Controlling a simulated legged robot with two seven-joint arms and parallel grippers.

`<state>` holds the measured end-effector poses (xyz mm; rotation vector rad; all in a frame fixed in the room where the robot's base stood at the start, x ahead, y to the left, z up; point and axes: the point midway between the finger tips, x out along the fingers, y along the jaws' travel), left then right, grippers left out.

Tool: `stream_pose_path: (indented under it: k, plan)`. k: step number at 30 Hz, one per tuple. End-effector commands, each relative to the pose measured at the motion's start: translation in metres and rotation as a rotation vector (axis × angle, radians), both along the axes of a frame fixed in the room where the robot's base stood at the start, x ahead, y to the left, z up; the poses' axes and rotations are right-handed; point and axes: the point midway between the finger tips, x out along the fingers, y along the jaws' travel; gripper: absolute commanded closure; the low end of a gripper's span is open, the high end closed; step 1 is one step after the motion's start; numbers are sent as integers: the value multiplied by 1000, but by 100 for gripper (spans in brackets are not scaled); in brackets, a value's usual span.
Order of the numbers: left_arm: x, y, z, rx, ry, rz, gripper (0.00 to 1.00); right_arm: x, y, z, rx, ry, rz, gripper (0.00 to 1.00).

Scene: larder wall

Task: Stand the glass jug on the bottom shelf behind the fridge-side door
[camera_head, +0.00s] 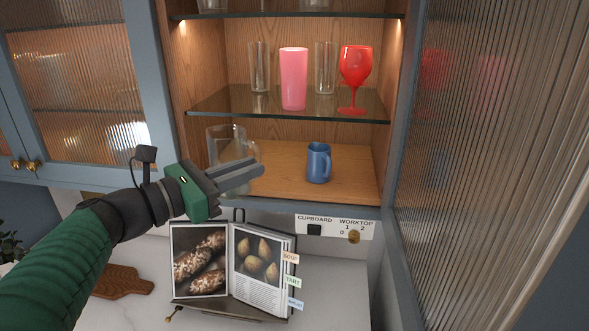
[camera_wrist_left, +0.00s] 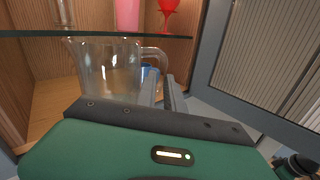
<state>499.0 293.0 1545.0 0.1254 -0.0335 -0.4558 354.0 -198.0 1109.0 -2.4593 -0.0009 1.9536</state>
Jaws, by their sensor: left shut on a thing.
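The clear glass jug (camera_head: 226,142) is upright at the left of the cupboard's wooden bottom shelf (camera_head: 285,178), its handle pointing right. I cannot tell whether its base touches the shelf. My left gripper (camera_head: 252,171) is in front of it and shut on it, at the handle side; the fingers hide part of its lower body. In the left wrist view the jug (camera_wrist_left: 105,68) is just beyond my gripper (camera_wrist_left: 160,88), below the glass shelf. The fridge-side door (camera_head: 495,150), ribbed glass in a blue-grey frame, stands open at the right. My right gripper is not in view.
A blue mug (camera_head: 318,163) stands right of the jug on the same shelf. The glass shelf (camera_head: 290,106) above holds a pink tumbler (camera_head: 294,78), a red goblet (camera_head: 355,75) and clear glasses. An open cookbook (camera_head: 232,262) stands on the worktop below.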

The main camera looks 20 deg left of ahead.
Motion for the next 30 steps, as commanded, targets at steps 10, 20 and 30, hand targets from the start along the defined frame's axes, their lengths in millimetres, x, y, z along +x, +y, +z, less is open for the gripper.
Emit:
stream_pose_path:
  k: [10, 20, 30]
  plan:
    - [44, 10, -2, -1, 3, -1, 100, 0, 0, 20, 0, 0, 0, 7]
    - [104, 24, -7, -1, 1, -1, 100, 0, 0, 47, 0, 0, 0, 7]
    - [149, 34, -14, 2, -3, -1, 100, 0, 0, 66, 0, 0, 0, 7]
